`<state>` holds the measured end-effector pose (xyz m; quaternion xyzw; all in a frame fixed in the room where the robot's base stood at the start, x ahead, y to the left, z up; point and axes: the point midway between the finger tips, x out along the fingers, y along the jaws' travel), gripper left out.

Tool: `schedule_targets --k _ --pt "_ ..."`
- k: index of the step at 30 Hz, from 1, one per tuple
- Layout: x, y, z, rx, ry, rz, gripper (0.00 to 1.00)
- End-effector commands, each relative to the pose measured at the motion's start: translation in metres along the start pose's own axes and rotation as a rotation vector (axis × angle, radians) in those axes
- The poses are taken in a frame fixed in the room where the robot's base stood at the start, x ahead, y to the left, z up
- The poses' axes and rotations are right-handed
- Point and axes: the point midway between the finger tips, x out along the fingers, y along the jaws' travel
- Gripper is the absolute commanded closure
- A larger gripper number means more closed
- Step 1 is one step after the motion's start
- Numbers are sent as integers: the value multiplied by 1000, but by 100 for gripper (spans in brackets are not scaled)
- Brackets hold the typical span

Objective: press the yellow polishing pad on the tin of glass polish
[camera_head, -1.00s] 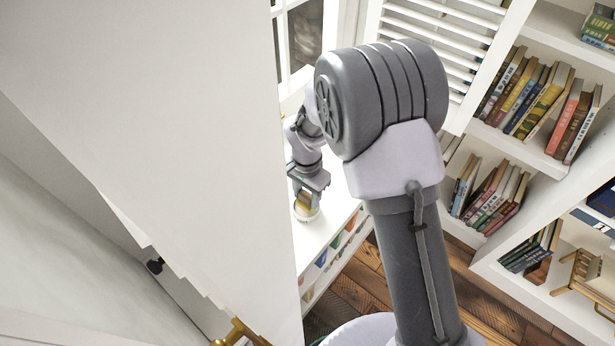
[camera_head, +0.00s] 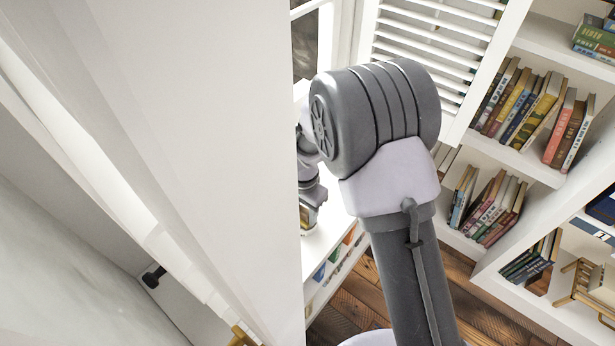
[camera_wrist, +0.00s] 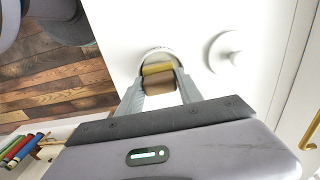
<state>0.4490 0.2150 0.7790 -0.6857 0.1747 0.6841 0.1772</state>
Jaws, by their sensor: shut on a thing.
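In the wrist view my gripper (camera_wrist: 160,82) is shut on a small block, the yellow polishing pad (camera_wrist: 158,69), which has a yellow strip and a brown face. The pad sits over a round, pale-rimmed tin (camera_wrist: 157,53) on the white surface. Most of the tin is hidden behind the pad and fingers, and I cannot tell whether the two touch. In the head view my gripper (camera_head: 309,214) is low beside the white panel, which partly hides it.
A white disc with a knob (camera_wrist: 226,52) lies right of the tin on the white shelf top (camera_wrist: 120,30). A large white panel (camera_head: 200,150) fills the head view's left. Bookshelves (camera_head: 535,160) stand at right above a plank floor (camera_head: 350,300).

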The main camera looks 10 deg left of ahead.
Motion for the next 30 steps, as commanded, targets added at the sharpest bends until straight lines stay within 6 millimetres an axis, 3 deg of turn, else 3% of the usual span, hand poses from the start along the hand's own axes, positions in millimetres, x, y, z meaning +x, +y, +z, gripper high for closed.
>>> schedule_targets --k 30 --pt "10 0 0 0 0 0 90"
